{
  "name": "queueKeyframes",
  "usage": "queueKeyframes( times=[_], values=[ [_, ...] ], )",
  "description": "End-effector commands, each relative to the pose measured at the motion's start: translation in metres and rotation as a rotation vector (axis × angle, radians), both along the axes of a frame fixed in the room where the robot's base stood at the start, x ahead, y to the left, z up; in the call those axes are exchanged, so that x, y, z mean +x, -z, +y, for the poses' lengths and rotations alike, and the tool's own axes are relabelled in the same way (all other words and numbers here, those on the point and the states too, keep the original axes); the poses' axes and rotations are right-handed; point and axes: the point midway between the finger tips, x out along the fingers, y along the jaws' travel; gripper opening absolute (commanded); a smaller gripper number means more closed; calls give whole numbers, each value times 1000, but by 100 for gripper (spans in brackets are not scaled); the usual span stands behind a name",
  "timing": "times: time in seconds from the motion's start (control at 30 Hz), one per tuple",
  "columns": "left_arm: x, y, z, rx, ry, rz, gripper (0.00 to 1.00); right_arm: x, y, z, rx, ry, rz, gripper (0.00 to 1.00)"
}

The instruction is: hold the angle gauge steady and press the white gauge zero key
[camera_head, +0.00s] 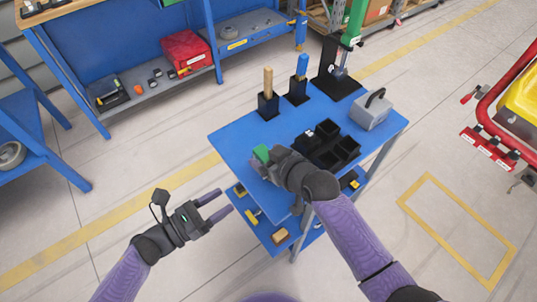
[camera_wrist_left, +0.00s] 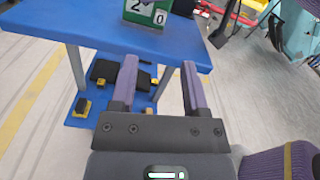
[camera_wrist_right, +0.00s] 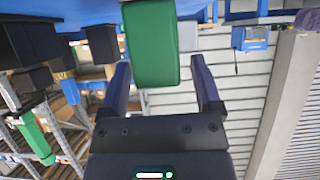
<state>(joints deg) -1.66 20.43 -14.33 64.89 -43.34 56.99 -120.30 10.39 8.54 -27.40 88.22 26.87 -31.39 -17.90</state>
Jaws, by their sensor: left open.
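The angle gauge (camera_head: 262,153) is a green box on the blue table top near its left edge. In the left wrist view, the gauge (camera_wrist_left: 130,17) shows a white display with a 2 and, beside it, the white zero key (camera_wrist_left: 160,17) marked 0. My left gripper (camera_head: 225,203) is open and empty, off the table's left side and apart from the gauge. My right gripper (camera_wrist_right: 160,64) is at the gauge, its fingers spread on either side of the green body (camera_wrist_right: 152,45). A gap shows at the right finger; contact at the left finger is unclear.
The blue table (camera_head: 228,138) also carries black bins (camera_head: 328,145), a grey case (camera_head: 370,112), and holders with a wooden (camera_head: 268,80) and a blue handle (camera_head: 302,67). A lower shelf (camera_head: 262,228) holds small parts. Floor left of the table is clear.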

Motion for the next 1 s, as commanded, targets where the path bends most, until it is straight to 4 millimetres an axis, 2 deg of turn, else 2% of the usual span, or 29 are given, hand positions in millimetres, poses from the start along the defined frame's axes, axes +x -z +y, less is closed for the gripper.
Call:
queueKeyframes(
  times=[0.03,0.37,0.47,0.57,0.73,0.87,1.0],
  values=[
    [0,0,0,0,0,0,59,0,0,0,0,0,0,69],
    [0,0,0,0,0,0,59,0,0,0,0,0,0,0],
    [0,0,0,0,0,0,59,0,0,0,0,0,0,0],
    [-1,-2,1,30,6,1,38,0,0,0,-1,0,1,0],
    [-4,-16,6,201,25,-4,2,0,0,0,-1,0,1,0],
    [-3,-25,3,256,19,-15,0,0,0,0,-1,0,1,0],
    [9,-22,-12,259,16,-17,0,0,0,0,0,0,0,0]
  ],
)
